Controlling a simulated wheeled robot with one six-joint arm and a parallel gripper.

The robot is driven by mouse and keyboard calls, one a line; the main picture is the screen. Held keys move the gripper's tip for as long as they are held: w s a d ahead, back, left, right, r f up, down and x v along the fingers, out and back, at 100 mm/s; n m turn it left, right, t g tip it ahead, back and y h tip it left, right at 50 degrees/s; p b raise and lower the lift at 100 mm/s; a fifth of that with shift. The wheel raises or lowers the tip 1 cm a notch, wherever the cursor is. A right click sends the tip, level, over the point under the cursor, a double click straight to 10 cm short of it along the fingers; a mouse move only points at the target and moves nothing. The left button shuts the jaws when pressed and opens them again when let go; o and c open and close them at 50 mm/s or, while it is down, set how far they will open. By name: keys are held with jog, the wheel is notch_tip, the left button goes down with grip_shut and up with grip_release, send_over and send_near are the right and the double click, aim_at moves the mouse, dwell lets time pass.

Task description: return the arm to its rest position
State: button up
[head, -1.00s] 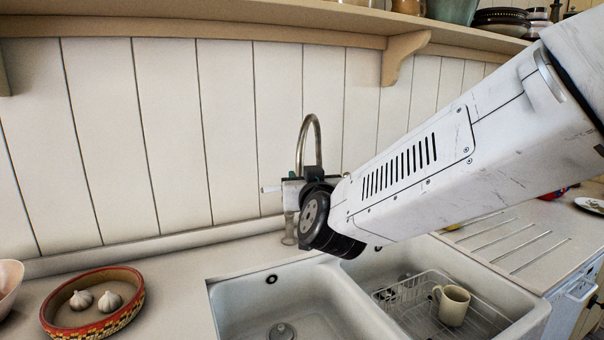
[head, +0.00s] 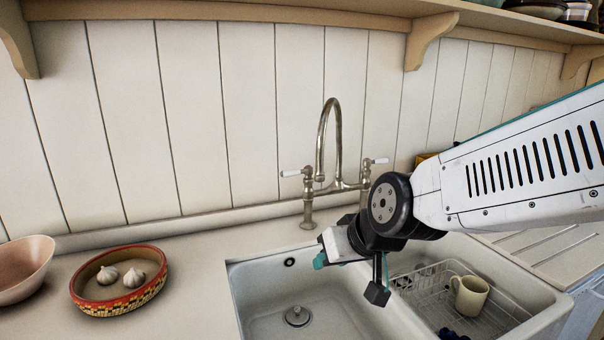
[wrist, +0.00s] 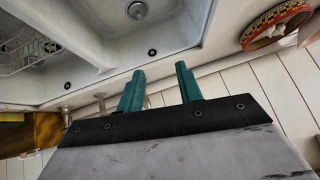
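My arm reaches in from the right in the head view, above the double sink. My gripper (head: 322,258) hangs over the left basin, in front of the tap, with teal fingertips pointing left. In the wrist view the two teal fingers of my gripper (wrist: 159,80) stand apart with nothing between them. Nothing appears to touch the gripper. The arm hides part of the worktop behind the sink.
The tap (head: 334,150) stands behind the gripper. The left basin (head: 262,310) is empty. A cream mug (head: 470,296) stands in a wire rack (head: 440,272) in the right basin. A patterned bowl (head: 92,303) with garlic (head: 134,277) and a pink bowl (head: 22,268) are left.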

jog(key=s+d+r+m+g+h, duration=0.2)
jog(key=s+d+m+g+h, duration=0.1)
jog(key=s+d, duration=1.7)
jog(key=shift+s+d+m+g+h, duration=0.35)
jog(key=shift+g+h, duration=0.35)
jog(key=shift+g, duration=0.4)
